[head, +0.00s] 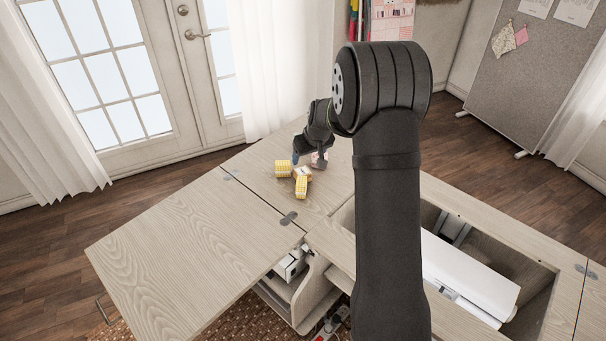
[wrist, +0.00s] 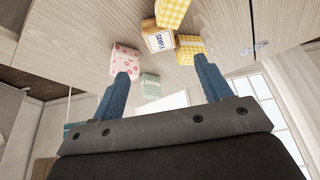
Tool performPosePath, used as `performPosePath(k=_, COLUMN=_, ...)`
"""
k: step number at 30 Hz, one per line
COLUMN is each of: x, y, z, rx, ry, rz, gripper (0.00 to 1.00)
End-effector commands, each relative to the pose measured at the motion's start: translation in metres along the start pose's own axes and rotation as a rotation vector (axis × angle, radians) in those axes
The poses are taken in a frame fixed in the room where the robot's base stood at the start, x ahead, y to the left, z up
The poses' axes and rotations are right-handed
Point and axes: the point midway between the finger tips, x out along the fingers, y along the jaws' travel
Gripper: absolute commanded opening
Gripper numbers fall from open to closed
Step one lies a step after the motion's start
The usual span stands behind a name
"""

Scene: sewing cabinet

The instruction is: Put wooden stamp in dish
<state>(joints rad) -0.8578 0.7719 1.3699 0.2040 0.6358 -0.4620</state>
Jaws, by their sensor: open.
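A small wooden block with a white label and dark lettering (wrist: 158,38), which may be the wooden stamp, sits between two yellow checked blocks in the wrist view. In the head view a light brown block (head: 301,173) sits among the same cluster, small and partly crowded. My gripper (wrist: 162,66) is open, its blue fingers apart and nothing held between them. In the head view my gripper (head: 309,159) is at the far side of the cluster, close to the blocks. I cannot make out a dish in either view.
Two yellow checked blocks (head: 283,169) (head: 301,187) stand by the brown one. A pink patterned block (wrist: 125,60) and a green patterned block (wrist: 150,85) are near my fingers. The left cabinet leaf (head: 185,250) is clear. An open well (head: 480,245) lies at right.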

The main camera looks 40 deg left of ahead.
Motion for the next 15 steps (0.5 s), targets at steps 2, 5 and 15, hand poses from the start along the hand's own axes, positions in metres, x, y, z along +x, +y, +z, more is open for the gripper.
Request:
performPosePath(k=2, x=-0.002, y=0.000, z=-0.001, rx=0.000, ry=0.001, rz=0.000, gripper=0.71)
performPosePath(k=5, x=-0.016, y=0.001, z=-0.004, rx=-0.001, ry=0.004, rz=0.001, gripper=0.71)
performPosePath(k=15, x=-0.026, y=0.000, z=-0.009, rx=0.000, ry=-0.004, rz=-0.001, gripper=0.71)
